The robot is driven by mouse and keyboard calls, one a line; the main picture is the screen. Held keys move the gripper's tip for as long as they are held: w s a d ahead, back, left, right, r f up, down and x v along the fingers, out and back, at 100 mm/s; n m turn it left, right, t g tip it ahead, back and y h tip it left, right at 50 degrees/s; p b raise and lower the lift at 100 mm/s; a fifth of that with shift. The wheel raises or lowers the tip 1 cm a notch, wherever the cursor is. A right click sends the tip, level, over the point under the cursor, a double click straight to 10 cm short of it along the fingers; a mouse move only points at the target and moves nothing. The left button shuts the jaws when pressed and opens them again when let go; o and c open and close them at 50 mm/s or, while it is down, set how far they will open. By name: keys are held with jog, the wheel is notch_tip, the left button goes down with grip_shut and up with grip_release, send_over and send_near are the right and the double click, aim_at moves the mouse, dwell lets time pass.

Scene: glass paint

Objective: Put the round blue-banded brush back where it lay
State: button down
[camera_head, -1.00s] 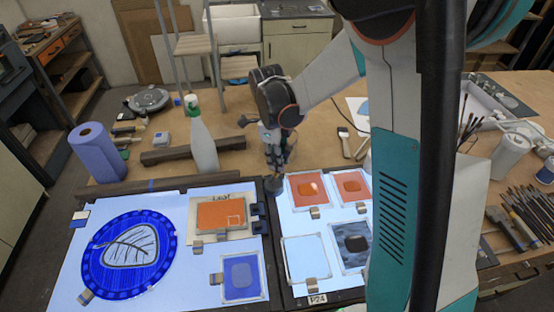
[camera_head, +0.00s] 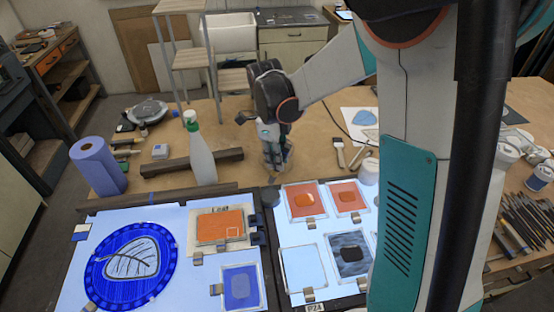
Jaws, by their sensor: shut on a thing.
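My gripper (camera_head: 276,164) points down over the wooden worktop (camera_head: 310,158), just behind the back edge of the light panels. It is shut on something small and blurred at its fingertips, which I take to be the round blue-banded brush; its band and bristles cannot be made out.
A blue paper roll (camera_head: 98,166) is farther left. Lit panels hold a blue leaf disc (camera_head: 128,263) and glass samples (camera_head: 303,200). Many brushes (camera_head: 530,220) lie far right. Worktop behind the gripper is fairly clear.

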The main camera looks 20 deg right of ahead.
jog(key=shift+r, duration=0.3)
